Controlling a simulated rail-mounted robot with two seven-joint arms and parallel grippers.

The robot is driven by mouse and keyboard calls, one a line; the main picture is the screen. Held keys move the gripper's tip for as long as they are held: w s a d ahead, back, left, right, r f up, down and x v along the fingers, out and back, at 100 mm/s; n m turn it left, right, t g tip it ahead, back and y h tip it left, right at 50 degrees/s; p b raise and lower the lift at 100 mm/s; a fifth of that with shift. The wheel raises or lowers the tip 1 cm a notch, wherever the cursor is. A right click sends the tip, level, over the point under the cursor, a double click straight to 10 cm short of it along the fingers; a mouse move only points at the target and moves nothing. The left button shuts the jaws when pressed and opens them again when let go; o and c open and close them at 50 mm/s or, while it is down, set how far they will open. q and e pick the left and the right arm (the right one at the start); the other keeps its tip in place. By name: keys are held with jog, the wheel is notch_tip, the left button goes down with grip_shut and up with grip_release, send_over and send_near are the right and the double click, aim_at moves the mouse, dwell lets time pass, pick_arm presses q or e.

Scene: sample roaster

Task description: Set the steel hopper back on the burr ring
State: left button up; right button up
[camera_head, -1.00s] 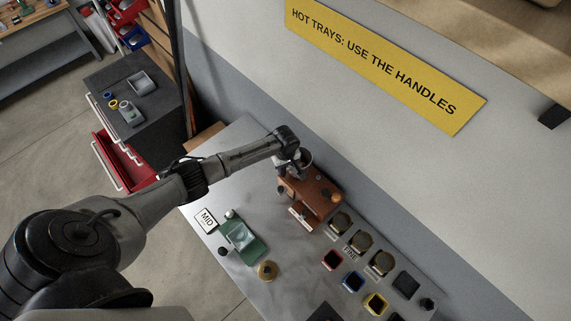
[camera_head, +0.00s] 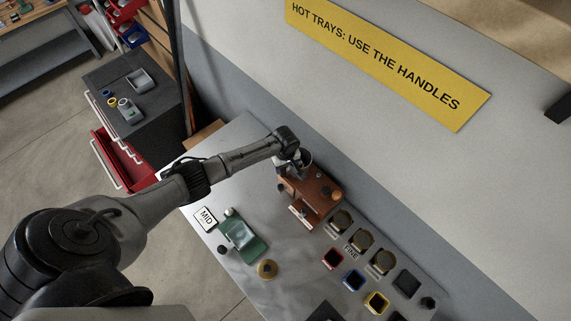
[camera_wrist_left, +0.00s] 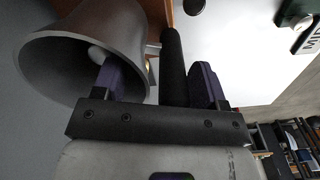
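The steel hopper (camera_wrist_left: 60,35) is a grey flared cone, large at the left of the left wrist view, with its wide mouth towards the camera. In the head view its dark rim (camera_head: 307,156) shows at the far left end of the brown grinder (camera_head: 322,190). My left gripper (camera_head: 297,166) is beside it. In the left wrist view the fingers (camera_wrist_left: 157,85) are apart, with a black cylindrical handle (camera_wrist_left: 172,62) between them, nearer the right finger. The left finger overlaps the hopper's mouth. The burr ring is hidden, and I cannot tell whether the hopper touches it. My right gripper is out of view.
The wall is close behind.

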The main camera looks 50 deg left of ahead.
pick_arm(q)
jog(key=shift+o, duration=1.1)
notch_tip(320, 180, up, 14)
jog(key=shift+s+f, duration=0.1)
